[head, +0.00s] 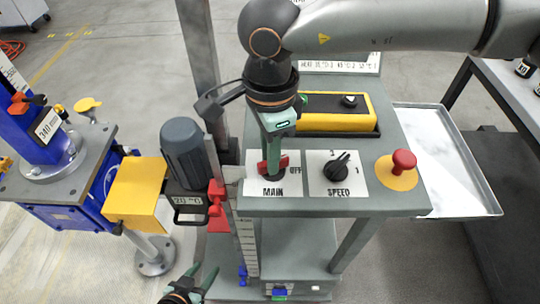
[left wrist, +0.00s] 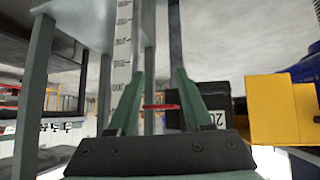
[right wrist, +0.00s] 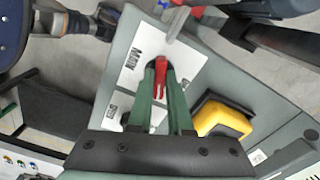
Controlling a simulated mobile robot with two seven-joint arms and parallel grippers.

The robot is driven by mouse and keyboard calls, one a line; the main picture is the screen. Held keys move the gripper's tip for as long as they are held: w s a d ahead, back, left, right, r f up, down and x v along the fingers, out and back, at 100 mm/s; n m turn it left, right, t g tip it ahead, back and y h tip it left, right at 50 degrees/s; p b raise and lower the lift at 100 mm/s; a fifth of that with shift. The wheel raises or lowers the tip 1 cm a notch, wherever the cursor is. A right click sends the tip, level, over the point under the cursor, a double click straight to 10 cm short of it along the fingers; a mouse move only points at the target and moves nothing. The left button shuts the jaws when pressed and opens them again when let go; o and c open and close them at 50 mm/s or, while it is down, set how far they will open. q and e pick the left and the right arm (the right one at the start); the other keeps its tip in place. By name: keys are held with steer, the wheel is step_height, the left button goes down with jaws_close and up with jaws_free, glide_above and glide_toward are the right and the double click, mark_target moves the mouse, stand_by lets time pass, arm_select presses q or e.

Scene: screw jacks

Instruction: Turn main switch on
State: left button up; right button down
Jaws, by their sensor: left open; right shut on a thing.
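The main switch, a red knob (head: 273,166) on a white plate marked MAIN (head: 258,183), sits at the left front of the grey control table (head: 300,204). An "OFF" mark shows just right of it. My right gripper (head: 274,160) comes down from above and is shut on the red knob. In the right wrist view the red knob (right wrist: 160,75) stands between the two green fingers (right wrist: 160,90). The knob's exact angle is partly hidden by the fingers. My left gripper (head: 196,280) is low at the bottom, open and empty; its fingers (left wrist: 150,95) are spread in the left wrist view.
A black SPEED knob (head: 338,168) and a red mushroom button (head: 404,160) are to the right. A yellow box (head: 335,110) is behind the switch. A grey motor (head: 186,150) and a blue screw jack (head: 65,165) stand left. A metal tray (head: 440,150) adjoins the table's right side.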

steer(key=shift+f+n+b, duration=0.15)
steer(key=shift+n+b, duration=0.2)
steer(key=shift+n, duration=0.65)
steer(key=shift+s+n+b, duration=0.1)
steer(key=shift+n+b, duration=0.3)
steer(key=shift+n, duration=0.5)
steer(key=n+b, duration=0.1)
steer(key=n, duration=0.1)
steer(key=shift+d+n, duration=0.1)
steer(key=shift+n, duration=0.3)
steer(key=n, duration=0.2)
steer(key=shift+n+b, duration=0.3)
steer(key=shift+b, duration=0.1)
steer(key=n, duration=0.2)
steer(key=shift+s+d+n+b, duration=0.1)
steer(key=shift+n+b, duration=0.25)
steer(key=shift+n, duration=0.05)
arm_select(q)
steer(key=shift+w+d+f+h, duration=0.2)
steer(key=shift+w+d+f, duration=0.1)
steer(key=shift+d+f, duration=0.35)
steer(key=shift+w+d+f+h, duration=0.2)
steer(key=shift+w+d+f, duration=0.1)
steer(key=shift+d+f, duration=0.3)
arm_select(e)
steer(key=shift+n, duration=0.7)
arm_select(q)
steer(key=shift+m, duration=0.3)
